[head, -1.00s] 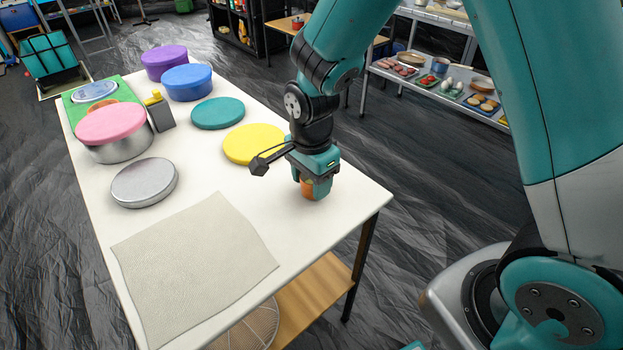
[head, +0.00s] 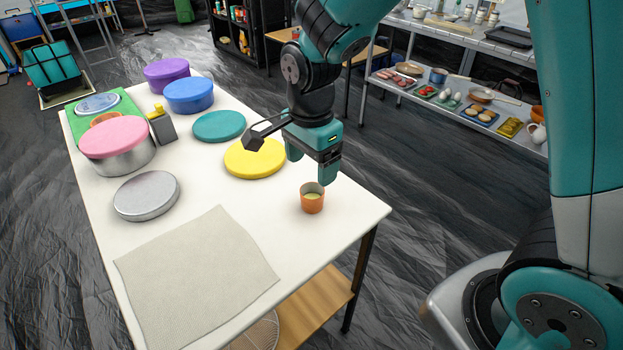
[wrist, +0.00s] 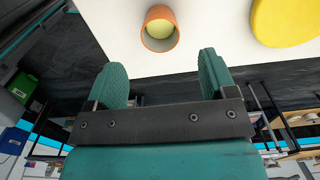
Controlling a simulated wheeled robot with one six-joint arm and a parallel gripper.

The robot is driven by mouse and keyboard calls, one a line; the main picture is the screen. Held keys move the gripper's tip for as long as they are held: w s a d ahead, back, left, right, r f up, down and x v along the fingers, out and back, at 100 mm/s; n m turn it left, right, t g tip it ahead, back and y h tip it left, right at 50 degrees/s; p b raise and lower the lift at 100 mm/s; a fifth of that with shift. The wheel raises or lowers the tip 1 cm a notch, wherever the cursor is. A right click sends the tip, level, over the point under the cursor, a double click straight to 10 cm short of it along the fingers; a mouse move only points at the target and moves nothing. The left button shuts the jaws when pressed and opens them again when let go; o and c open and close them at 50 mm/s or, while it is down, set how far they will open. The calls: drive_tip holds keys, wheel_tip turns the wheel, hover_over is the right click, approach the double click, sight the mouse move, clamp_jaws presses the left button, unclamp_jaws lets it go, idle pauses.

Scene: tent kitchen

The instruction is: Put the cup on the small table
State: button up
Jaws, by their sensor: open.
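The small orange cup (head: 312,202) with a pale yellow-green inside stands upright on the white table (head: 225,290), near its right edge. It also shows in the wrist view (wrist: 148,36), beyond and between the fingertips. My gripper (head: 310,168) is open and empty above the cup, apart from it. Its two teal fingers are spread in the wrist view (wrist: 161,66). A wooden-topped table (head: 284,34) stands at the back; I cannot tell which table is the small one.
A yellow lid (head: 255,160) lies left of the cup and a teal lid (head: 218,126) behind it. A grey cloth (head: 195,280) covers the front. Several tins and a pink-lidded pot (head: 115,150) stand at left. A stocked shelf (head: 455,110) stands at back right.

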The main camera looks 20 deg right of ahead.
drive_tip(key=s+a+r+n+y, duration=0.2)
drive_tip(key=s+r+n, duration=0.4)
drive_tip(key=s+n, duration=0.3)
drive_tip(key=s+a+r+n+y, duration=0.1)
drive_tip(key=s+r+n+y, duration=0.1)
drive_tip(key=s+r+n, duration=0.4)
drive_tip(key=s+n, duration=0.3)
drive_tip(key=n, duration=0.3)
drive_tip(key=shift+s+a+n, duration=0.15)
drive_tip(key=shift+a+n, duration=0.15)
drive_tip(key=shift+a, duration=0.05)
drive_tip(key=shift+r+p, duration=0.1)
drive_tip(key=shift+p, duration=0.2)
wheel_tip(320, 180, up, 11)
drive_tip(key=p, duration=1.1)
